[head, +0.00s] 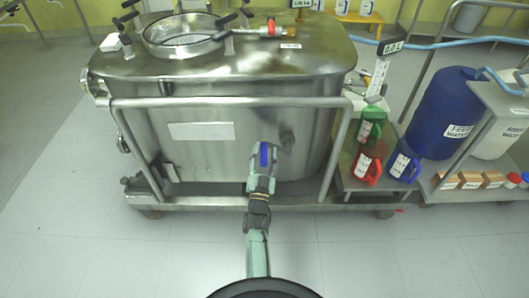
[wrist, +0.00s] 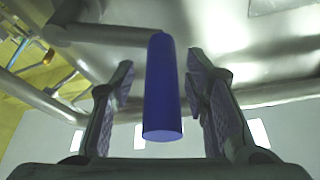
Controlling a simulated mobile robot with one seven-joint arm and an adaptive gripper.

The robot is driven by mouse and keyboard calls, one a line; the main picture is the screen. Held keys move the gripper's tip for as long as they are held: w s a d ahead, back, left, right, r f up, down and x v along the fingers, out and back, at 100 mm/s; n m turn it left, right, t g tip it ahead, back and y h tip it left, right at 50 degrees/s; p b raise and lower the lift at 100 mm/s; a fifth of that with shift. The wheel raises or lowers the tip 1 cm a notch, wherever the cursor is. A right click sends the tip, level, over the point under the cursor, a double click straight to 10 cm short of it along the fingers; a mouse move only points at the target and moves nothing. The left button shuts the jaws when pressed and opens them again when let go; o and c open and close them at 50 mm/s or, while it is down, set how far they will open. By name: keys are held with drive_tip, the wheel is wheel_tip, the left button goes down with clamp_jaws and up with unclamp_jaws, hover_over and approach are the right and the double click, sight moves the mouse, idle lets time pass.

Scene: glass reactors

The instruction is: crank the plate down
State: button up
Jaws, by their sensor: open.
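A blue cylindrical crank handle (wrist: 163,92) stands between the two fingers of my gripper (wrist: 160,105) in the wrist view, with a gap on each side. A grey metal bar (wrist: 105,36) runs from the handle's far end to the left. In the head view the blue handle (head: 264,155) shows at the tip of my gripper (head: 262,168), in front of the steel tank's side wall. My gripper is open around the handle and not closed on it. I cannot make out the plate that the crank moves.
The steel tank (head: 215,135) has a pipe frame (head: 225,102) across its front. Red, green and blue jugs (head: 366,166) stand on a low shelf to the right, near a blue barrel (head: 448,112). The floor (head: 130,260) in front is clear.

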clamp_jaws()
idle(0.5)
drive_tip(key=shift+d, duration=0.15)
